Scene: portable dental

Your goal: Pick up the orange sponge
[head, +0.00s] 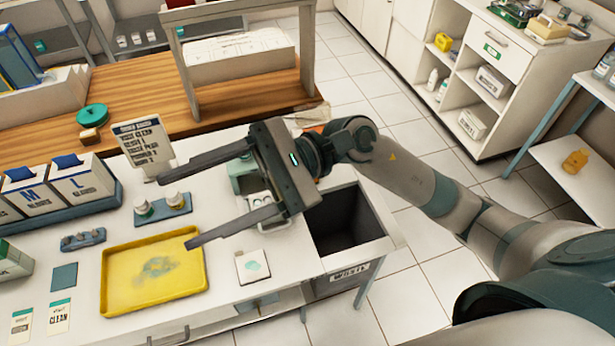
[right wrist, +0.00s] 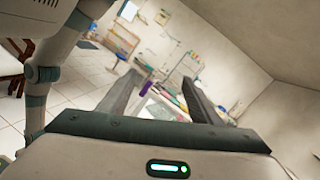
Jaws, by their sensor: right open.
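My right gripper (head: 175,210) reaches in from the right in the head view, its two long fingers wide apart and nothing between them. It hangs above the white counter (head: 222,285), over the small bottles and the far right corner of the yellow tray. It also shows open and empty in the right wrist view (right wrist: 160,92). I cannot clearly make out an orange sponge. A small orange patch (head: 317,129) shows beside my right wrist, mostly hidden; I cannot tell what it is. My left gripper is not in view.
The yellow tray (head: 115,282) lies on the counter, with a white pad (head: 252,267) to its right. Storage boxes (head: 82,182) stand at left. A wooden bench (head: 150,70) is behind.

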